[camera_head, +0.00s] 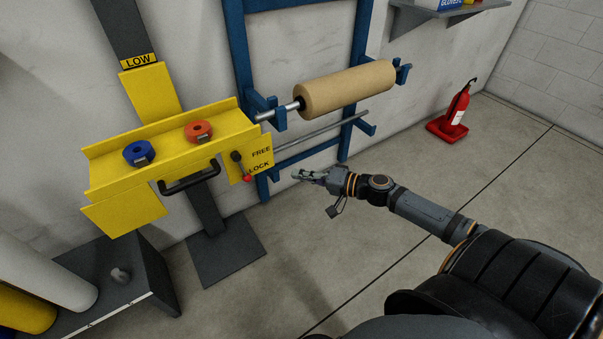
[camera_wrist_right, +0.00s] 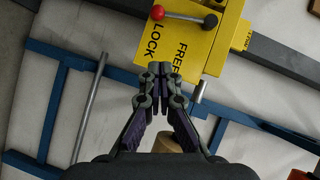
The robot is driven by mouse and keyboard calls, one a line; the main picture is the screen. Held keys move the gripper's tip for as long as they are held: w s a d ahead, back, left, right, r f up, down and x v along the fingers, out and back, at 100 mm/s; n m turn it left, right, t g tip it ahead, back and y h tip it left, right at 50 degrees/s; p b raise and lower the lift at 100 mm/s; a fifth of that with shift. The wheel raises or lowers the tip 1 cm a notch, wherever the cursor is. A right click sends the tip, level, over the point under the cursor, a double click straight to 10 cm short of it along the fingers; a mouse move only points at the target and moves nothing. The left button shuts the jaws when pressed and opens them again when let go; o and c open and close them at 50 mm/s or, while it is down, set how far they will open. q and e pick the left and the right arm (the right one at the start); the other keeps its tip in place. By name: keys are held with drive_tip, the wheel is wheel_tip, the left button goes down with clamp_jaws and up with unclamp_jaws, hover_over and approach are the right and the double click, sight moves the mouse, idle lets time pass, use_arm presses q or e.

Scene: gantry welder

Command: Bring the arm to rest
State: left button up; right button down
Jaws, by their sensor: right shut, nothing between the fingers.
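My right gripper (camera_head: 310,176) is shut and empty in the head view. It hangs in the air to the right of the yellow carriage (camera_head: 165,145), apart from it. In the right wrist view the shut fingertips (camera_wrist_right: 160,70) appear in front of the yellow panel marked FREE and LOCK (camera_wrist_right: 185,45). A lever with a red knob (camera_wrist_right: 158,13) is on that panel; in the head view its red knob (camera_head: 247,178) points down beside the word LOCK. My left gripper is not in view.
A blue rack (camera_head: 240,60) on the wall holds a brown roll (camera_head: 345,88) and a bare bar. Blue (camera_head: 138,153) and orange (camera_head: 199,131) tape rolls sit on the carriage. A fire extinguisher (camera_head: 459,108) stands at the right. Open floor (camera_head: 330,240) lies below my right arm.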

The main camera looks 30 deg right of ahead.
idle(0.5)
drive_tip(key=s+a+f+n+g+h, duration=0.2)
drive_tip(key=s+a+f+n+g, duration=0.75)
drive_tip(key=s+a+f, duration=0.7)
drive_tip(key=s+d+f+m+g+h+p, duration=0.1)
drive_tip(key=s+d+f+h+p, duration=0.25)
drive_tip(key=s+d+p, duration=0.2)
drive_tip(key=s+d+f+g+h+p, duration=0.1)
drive_tip(key=s+d+f+h+p, duration=0.1)
drive_tip(key=s+d+h+p, duration=0.3)
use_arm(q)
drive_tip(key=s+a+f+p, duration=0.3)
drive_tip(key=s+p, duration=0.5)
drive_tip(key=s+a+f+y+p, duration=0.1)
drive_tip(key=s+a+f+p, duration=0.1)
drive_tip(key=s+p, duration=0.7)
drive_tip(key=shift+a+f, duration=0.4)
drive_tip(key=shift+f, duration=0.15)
use_arm(e)
drive_tip(key=s+d+f, duration=0.1)
drive_tip(key=s+d, duration=0.1)
drive_tip(key=s, duration=0.5)
drive_tip(key=s+d+f, duration=0.1)
drive_tip(key=s+d, duration=0.1)
drive_tip(key=s, duration=0.5)
drive_tip(key=shift+s+d, duration=0.3)
drive_tip(key=shift+d, duration=0.05)
